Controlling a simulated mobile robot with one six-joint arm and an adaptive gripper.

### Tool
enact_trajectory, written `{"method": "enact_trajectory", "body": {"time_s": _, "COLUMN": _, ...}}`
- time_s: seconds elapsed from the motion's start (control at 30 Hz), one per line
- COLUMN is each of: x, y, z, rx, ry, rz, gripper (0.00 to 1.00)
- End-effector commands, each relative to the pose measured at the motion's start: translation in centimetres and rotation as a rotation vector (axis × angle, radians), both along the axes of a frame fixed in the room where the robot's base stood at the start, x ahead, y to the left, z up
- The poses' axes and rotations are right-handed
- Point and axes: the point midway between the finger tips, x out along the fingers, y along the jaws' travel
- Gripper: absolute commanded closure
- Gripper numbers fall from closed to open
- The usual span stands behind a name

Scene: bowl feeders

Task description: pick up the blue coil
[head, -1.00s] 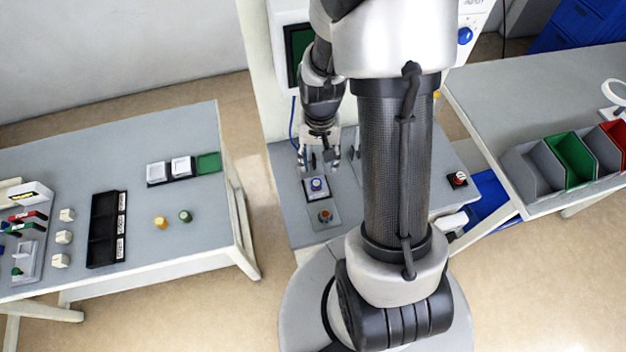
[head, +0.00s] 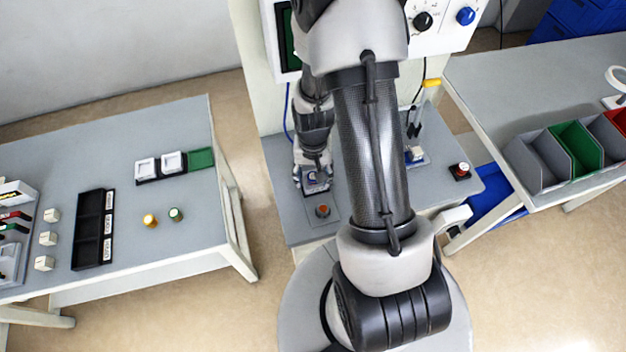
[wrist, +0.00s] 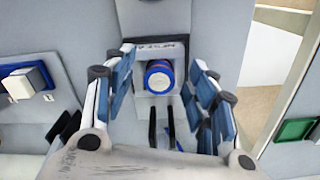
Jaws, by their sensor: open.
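The blue coil (wrist: 158,78) stands in a pale square holder (wrist: 135,62) with a dark label plate, in the middle of the wrist view. My gripper (wrist: 161,70) is open, with one finger pair left of the coil and the other right of it. Gaps show between the coil and the fingers, and nothing is held. In the head view my gripper (head: 313,184) is low over the holder on the grey bench, and its fingers mostly hide the coil there.
A second fixture with a white block (head: 415,154) and a black box with a red button (head: 460,171) stand to the right. A yellow coil (head: 150,220) and green coil (head: 176,214) stand on the left table.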

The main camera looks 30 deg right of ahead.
Motion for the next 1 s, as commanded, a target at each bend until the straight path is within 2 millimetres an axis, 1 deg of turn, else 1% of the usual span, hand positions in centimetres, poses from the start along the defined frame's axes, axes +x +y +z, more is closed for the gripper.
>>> {"method": "enact_trajectory", "body": {"time_s": 0.17, "x": -0.06, "y": -0.01, "z": -0.06, "rx": 0.001, "ry": 0.001, "rz": -0.001, "gripper": 0.5}}
{"method": "enact_trajectory", "body": {"time_s": 0.87, "x": -0.19, "y": 0.13, "z": -0.28, "rx": 0.002, "ry": 0.005, "rz": -0.001, "gripper": 0.97}}
{"method": "enact_trajectory", "body": {"time_s": 0.97, "x": -0.21, "y": 0.15, "z": -0.31, "rx": 0.002, "ry": 0.006, "rz": 0.0, "gripper": 0.98}}
{"method": "enact_trajectory", "body": {"time_s": 1.0, "x": -0.22, "y": 0.16, "z": -0.32, "rx": 0.002, "ry": 0.006, "rz": 0.0, "gripper": 1.0}}
